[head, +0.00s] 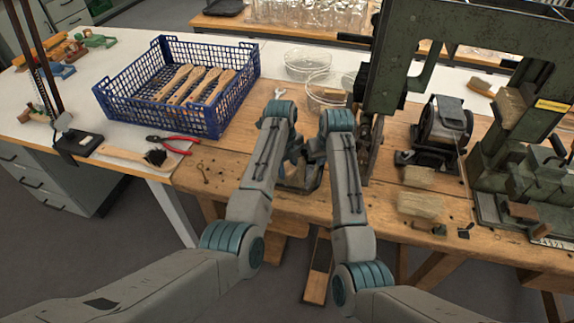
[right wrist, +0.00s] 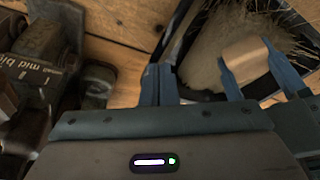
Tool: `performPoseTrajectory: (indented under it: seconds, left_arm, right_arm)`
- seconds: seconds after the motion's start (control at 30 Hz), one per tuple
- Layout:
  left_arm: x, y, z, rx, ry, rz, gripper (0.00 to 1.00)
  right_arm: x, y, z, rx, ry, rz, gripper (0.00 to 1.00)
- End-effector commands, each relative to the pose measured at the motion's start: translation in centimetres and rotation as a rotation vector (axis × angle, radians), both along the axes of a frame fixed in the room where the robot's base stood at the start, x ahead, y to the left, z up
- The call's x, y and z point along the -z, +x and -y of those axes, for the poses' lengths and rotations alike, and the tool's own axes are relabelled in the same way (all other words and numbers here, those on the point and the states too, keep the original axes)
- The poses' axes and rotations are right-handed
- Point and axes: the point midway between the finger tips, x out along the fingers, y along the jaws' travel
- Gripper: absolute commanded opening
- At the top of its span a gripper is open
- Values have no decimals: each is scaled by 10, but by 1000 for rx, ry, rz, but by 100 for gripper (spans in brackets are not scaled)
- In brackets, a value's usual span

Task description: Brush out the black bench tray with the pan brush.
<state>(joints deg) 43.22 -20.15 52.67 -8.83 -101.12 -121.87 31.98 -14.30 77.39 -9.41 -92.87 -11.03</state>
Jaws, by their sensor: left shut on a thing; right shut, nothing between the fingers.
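In the right wrist view my right gripper (right wrist: 159,84) is shut and empty, fingertips together. To its right, the blue fingers of my left gripper (right wrist: 258,82) are shut on a wooden handle (right wrist: 245,58), which I take for the pan brush's. Pale bristles (right wrist: 225,25) spread beyond it. A black edge (right wrist: 176,38), apparently the bench tray's, runs beside and behind the bristles; whether they touch its floor I cannot tell. In the head view both arms reach side by side to the bench's front middle; they mostly hide grippers, brush and tray.
A blue crate (head: 112,108) with wooden-handled pieces stands at the left. Red-handled pliers (head: 176,147) and a dark-bristled brush (head: 154,157) lie before it.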

Motion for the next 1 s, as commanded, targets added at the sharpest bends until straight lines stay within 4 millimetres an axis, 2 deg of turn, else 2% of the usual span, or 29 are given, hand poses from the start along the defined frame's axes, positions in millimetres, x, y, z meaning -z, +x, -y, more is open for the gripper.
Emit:
performPoseTrajectory:
  seconds: [0.27,0.7,1.0]
  left_arm:
    - [1,-3,15,2,-1,-2,16]
    - [-1,30,25,2,-4,2,16]
    - [2,25,26,3,-7,-2,16]
  right_arm:
    - [0,0,0,0,0,0,0]
    - [2,-1,-4,-5,6,-5,0]
    - [1,-1,-3,-2,4,-2,0]
